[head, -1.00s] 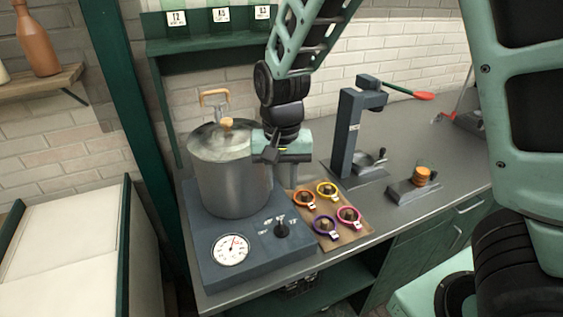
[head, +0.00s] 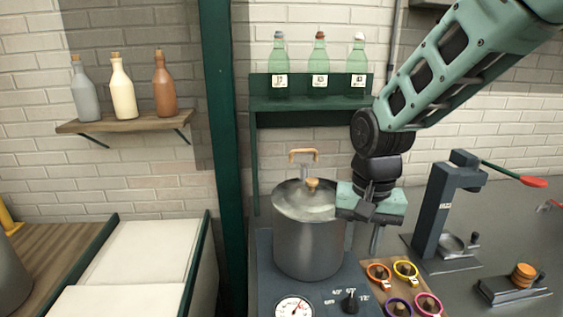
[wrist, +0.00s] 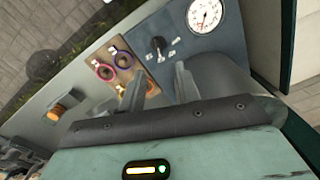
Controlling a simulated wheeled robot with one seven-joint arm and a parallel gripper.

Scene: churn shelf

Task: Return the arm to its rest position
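My arm reaches in from the upper right in the head view. My gripper (head: 376,240) points down beside the right side of a lidded steel pot (head: 308,240), above the bench. In the wrist view my gripper (wrist: 160,85) shows two fingers standing apart with nothing seen between them, so it is open and empty. The gripper body covers part of the pot's right edge in the head view.
The pot stands on a base with a dial (head: 294,307) and a knob (head: 350,301). Several coloured rings lie on a wooden board (head: 372,269). A lever press (head: 437,210) stands right. Bottles (head: 319,68) stand on a green shelf (head: 310,102) behind.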

